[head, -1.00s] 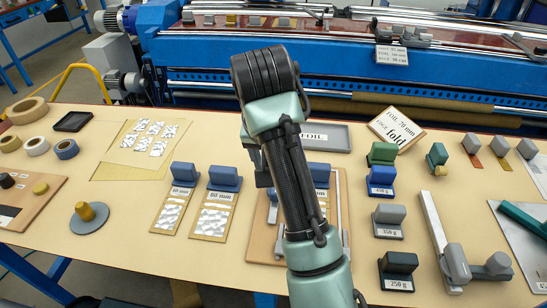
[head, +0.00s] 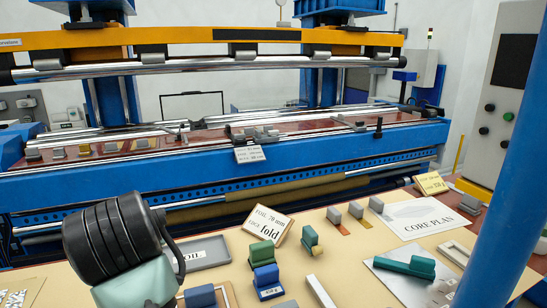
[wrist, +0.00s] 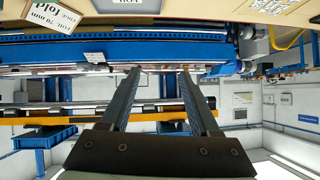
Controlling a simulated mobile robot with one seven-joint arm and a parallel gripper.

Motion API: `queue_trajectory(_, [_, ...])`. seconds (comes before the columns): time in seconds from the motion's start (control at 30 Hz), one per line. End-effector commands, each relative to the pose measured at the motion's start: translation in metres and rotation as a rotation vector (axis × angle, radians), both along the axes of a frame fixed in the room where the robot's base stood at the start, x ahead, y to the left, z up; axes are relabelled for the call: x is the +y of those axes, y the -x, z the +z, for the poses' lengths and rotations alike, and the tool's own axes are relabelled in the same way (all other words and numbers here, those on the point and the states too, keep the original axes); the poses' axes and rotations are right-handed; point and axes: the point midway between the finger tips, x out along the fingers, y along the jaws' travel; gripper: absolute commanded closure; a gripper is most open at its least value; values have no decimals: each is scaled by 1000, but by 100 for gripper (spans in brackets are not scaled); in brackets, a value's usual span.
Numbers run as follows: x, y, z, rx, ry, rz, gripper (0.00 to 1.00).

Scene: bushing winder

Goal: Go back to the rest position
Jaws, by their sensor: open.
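My gripper (wrist: 158,85) shows in the wrist view with its two long dark fingers spread apart and nothing between them. Beyond the fingers are the blue winder and the room, appearing upside down. In the head view, a dark ribbed part of my arm stands at the lower left over the table edge area; my gripper's fingers are not seen there. The cream work table (head: 330,215) fills the lower part of the head view. The blue bushing winder (head: 330,165) stands behind it.
On the table are a grey FOIL tray (head: 203,253), a fold sign (head: 268,224), a green-handled block (head: 262,253), a blue block (head: 266,282), a CORE PLAN sheet (head: 415,218) and a metal plate with a green tool (head: 404,264). A blue post (head: 512,170) rises at the right.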

Motion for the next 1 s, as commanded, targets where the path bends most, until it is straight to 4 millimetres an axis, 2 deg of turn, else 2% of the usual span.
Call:
queue_trajectory(0.03, [-13, -4, 39, -144, -78, -19, 38])
queue_trajectory(0.13, [-47, -2, 107, -417, -181, -74, 38])
queue_trajectory(0.2, [-77, 8, 152, -599, -228, -126, 38])
queue_trajectory(0.27, [-105, 23, 185, -750, -254, -176, 38])
queue_trajectory(0.3, [-123, 35, 205, -843, -265, -211, 38])
queue_trajectory(0.4, [-165, 70, 247, -1058, -269, -297, 38])
queue_trajectory(0.5, [-196, 105, 275, -1222, -256, -368, 38])
queue_trajectory(0.63, [-219, 136, 294, -1351, -234, -425, 38])
queue_trajectory(0.77, [-226, 147, 300, -1397, -222, -448, 38])
queue_trajectory(1.0, [-226, 147, 300, -1397, -223, -447, 38])
